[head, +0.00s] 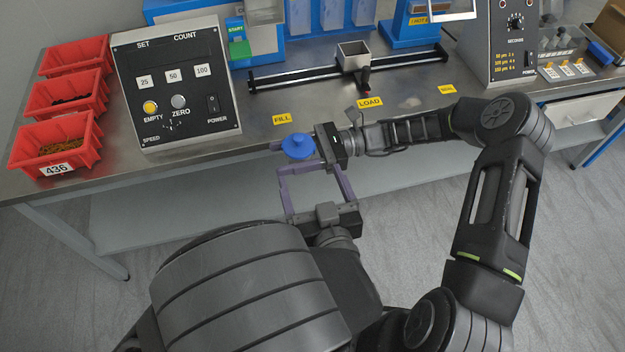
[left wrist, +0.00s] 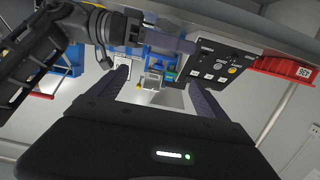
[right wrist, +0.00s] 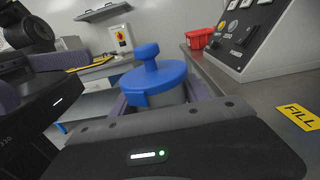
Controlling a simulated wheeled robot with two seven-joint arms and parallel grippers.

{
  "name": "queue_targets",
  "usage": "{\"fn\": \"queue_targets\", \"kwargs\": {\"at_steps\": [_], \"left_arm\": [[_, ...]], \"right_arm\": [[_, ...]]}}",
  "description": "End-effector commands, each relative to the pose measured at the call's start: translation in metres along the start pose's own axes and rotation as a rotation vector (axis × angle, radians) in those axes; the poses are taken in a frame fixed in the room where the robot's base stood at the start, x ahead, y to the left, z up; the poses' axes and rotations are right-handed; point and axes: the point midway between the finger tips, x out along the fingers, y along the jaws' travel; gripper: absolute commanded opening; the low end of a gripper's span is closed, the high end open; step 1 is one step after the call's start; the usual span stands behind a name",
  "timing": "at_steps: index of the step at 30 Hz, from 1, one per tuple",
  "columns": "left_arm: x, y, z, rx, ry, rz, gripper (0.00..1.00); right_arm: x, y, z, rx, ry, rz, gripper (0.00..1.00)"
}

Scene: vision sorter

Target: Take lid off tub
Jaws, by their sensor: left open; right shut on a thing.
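The tub is a small grey cylinder (right wrist: 168,97) with a blue lid (right wrist: 160,80) that has a round knob on top. The lid sits on the tub and also shows in the head view (head: 298,147), just off the bench's front edge. My right gripper (right wrist: 155,100) is shut around the tub body, below the lid; its fingers are partly hidden. The tub looks upright. My left gripper (head: 311,170) is open and empty, with its purple fingers apart, just in front of and below the tub in the head view. I cannot make out the tub in the left wrist view.
A control box (head: 175,85) and red bins (head: 58,145) stand on the left of the metal bench (head: 225,150). A rail with a metal hopper (head: 353,55) lies behind. Yellow FILL (head: 282,119) and LOAD (head: 370,102) labels mark clear bench surface.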

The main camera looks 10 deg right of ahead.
Motion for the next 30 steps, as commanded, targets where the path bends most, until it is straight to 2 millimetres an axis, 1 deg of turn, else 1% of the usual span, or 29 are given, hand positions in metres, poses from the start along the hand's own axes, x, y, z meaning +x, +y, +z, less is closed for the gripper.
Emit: {"fn": "queue_targets", "kwargs": {"at_steps": [5, 8, 11, 14, 24, 27, 30], "left_arm": [[0.002, 0.000, 0.000, 0.000, -0.002, 0.000, 0.87], [0.007, 0.000, 0.001, 0.000, -0.002, -0.001, 0.87], [0.017, 0.000, 0.000, -0.001, -0.001, -0.002, 0.87], [0.032, -0.001, 0.001, 0.000, -0.002, -0.002, 0.87], [0.093, 0.000, 0.001, 0.000, -0.001, -0.001, 0.87], [0.107, 0.000, 0.001, 0.001, -0.002, 0.000, 0.87], [0.116, 0.000, 0.001, 0.001, -0.002, 0.000, 0.87]], "right_arm": [[0.000, 0.000, 0.000, 0.000, -0.001, 0.000, 0.00], [0.000, 0.000, 0.000, 0.000, -0.001, 0.000, 0.00], [0.000, 0.000, 0.000, 0.000, -0.001, 0.000, 0.00], [0.000, 0.000, 0.000, 0.000, -0.001, 0.000, 0.00], [0.000, 0.000, 0.001, 0.000, -0.001, 0.000, 0.00], [0.000, 0.000, 0.001, 0.000, -0.001, 0.000, 0.00], [0.000, 0.000, 0.001, 0.000, -0.001, 0.000, 0.00]]}}
